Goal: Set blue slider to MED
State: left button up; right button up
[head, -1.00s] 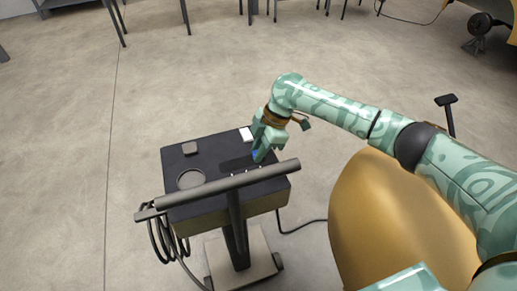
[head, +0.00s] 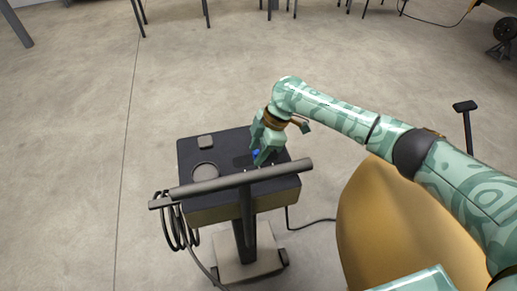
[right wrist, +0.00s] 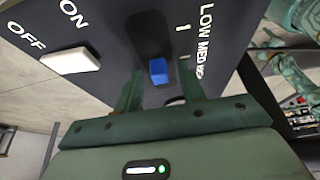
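The blue slider (right wrist: 158,71) stands in a dark slot (right wrist: 148,33) on the black panel. Beside the slot are the words LOW, MED and HIGH, with white tick marks. The slider appears level with the stretch between the MED and HIGH words; its exact setting is hard to tell. My right gripper (right wrist: 160,78) is open, one finger on each side of the slider, with visible gaps. In the head view the right gripper (head: 262,159) points down over the box's right part, and a bit of blue (head: 256,153) shows beside it.
The panel tops a box (head: 222,147) on a stand, with a dark handlebar (head: 215,185) along its near side. A white ON/OFF switch (right wrist: 70,62) lies beside the slot. A coiled cable (head: 176,225) hangs at the left.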

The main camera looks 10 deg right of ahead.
jog(key=p+v, duration=0.4)
jog(key=v, duration=1.2)
jog(key=shift+r+p, duration=0.2)
jog(key=shift+p, duration=0.1)
